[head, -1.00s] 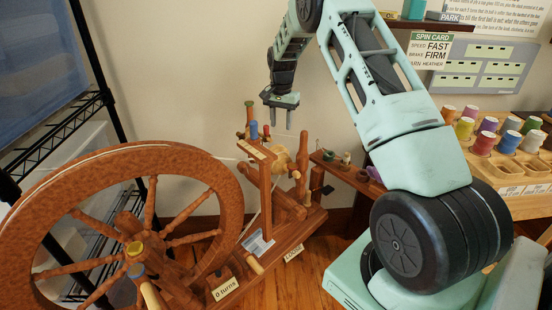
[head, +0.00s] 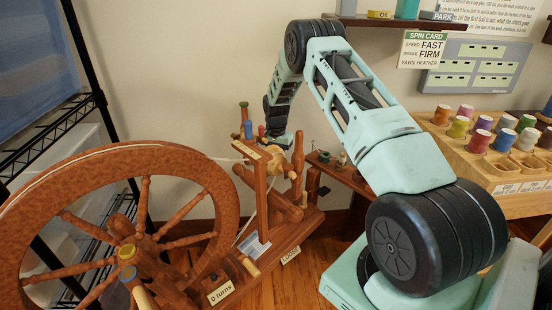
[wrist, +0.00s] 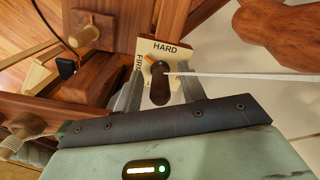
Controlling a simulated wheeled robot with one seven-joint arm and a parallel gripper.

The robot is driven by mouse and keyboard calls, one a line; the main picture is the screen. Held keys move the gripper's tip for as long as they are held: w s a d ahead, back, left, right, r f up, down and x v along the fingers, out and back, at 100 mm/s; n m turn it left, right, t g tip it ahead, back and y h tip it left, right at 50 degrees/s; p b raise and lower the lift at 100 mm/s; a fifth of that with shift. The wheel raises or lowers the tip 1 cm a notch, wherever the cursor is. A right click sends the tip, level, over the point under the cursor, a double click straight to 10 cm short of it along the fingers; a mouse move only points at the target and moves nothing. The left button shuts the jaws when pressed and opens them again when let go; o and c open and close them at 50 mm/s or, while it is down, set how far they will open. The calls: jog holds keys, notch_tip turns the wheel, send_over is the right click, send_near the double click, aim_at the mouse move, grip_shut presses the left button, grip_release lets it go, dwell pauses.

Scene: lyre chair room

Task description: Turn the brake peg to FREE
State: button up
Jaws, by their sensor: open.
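The brake peg (wrist: 159,85) is a dark rounded knob in front of a cream dial plate (wrist: 172,50). HARD reads along the plate's top and FIRM, partly covered, along its left side; I cannot read FREE. An orange mark (wrist: 152,61) shows at the peg's upper left, near FIRM and HARD. My gripper (wrist: 159,90) is open, with one finger on each side of the peg; I cannot tell whether they touch it. In the head view my gripper (head: 280,139) is at the top of the spinning wheel's upright frame (head: 262,185), and hides the peg.
The large spoked wheel (head: 226,190) stands at the left. A small shelf (head: 345,172) with little pots is right of the frame. A spin card (head: 425,48) reads speed FAST, brake FIRM. A rack (head: 505,175) of coloured spools stands at the right.

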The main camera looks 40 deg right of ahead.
grip_shut()
jog(key=shift+n, duration=0.4)
jog(key=n+p, duration=0.2)
jog(key=n, duration=0.3)
jog(key=shift+r+n, duration=0.1)
jog(key=shift+n, duration=0.2)
jog(key=n+p, duration=0.1)
jog(key=n, duration=0.4)
jog(key=shift+n, duration=0.3)
